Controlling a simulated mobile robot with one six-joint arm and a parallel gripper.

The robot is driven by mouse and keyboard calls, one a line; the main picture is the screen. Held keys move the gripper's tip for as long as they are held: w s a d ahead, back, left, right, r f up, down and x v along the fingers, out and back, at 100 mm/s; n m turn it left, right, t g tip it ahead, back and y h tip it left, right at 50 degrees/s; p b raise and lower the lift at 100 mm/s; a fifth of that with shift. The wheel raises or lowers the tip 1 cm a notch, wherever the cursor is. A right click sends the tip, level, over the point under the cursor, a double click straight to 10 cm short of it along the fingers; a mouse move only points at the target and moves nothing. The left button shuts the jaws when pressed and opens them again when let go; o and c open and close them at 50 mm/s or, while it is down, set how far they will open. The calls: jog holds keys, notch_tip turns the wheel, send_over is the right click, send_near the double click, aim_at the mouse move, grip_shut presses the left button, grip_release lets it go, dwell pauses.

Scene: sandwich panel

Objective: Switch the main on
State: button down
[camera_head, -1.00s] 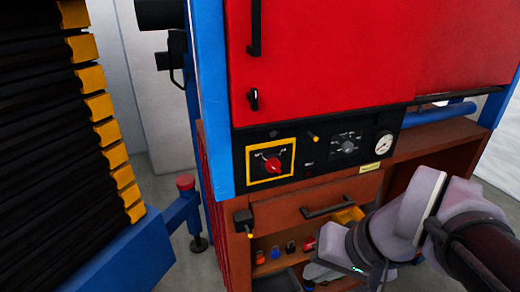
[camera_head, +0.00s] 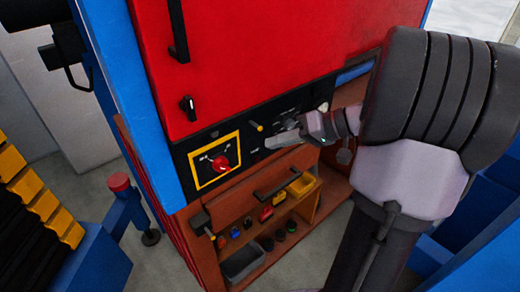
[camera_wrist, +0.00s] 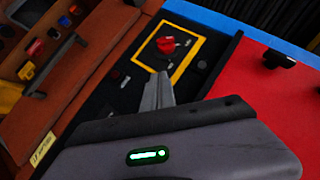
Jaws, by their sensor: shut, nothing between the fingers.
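The main switch is a red rotary knob (camera_head: 221,163) inside a yellow-framed square on the black control panel (camera_head: 258,127). It also shows in the wrist view as a red knob (camera_wrist: 166,45) within the yellow frame (camera_wrist: 190,60). My gripper (camera_head: 270,144) is shut and empty, just to the right of the yellow frame in the head view. In the wrist view the closed fingertips (camera_wrist: 158,78) point at the framed square, below the knob and apart from it in the picture. I cannot tell how far the tips are from the panel surface.
A small yellow-tipped lever (camera_head: 256,126) sticks out of the panel above my fingers. A red door (camera_head: 250,50) with a black handle (camera_head: 178,30) is above.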

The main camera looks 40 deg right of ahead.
aim_at(222, 166)
jog(key=w+a+f+b, duration=0.1)
jog(key=w+a+f, duration=0.4)
jog(key=a+f, duration=0.2)
jog(key=shift+w+b, duration=0.25)
jog(key=shift+b, duration=0.1)
jog(key=shift+a, duration=0.1)
jog(key=shift+f+y+b, duration=0.1)
jog(key=shift+y+b, duration=0.2)
jog(key=shift+b, duration=0.25)
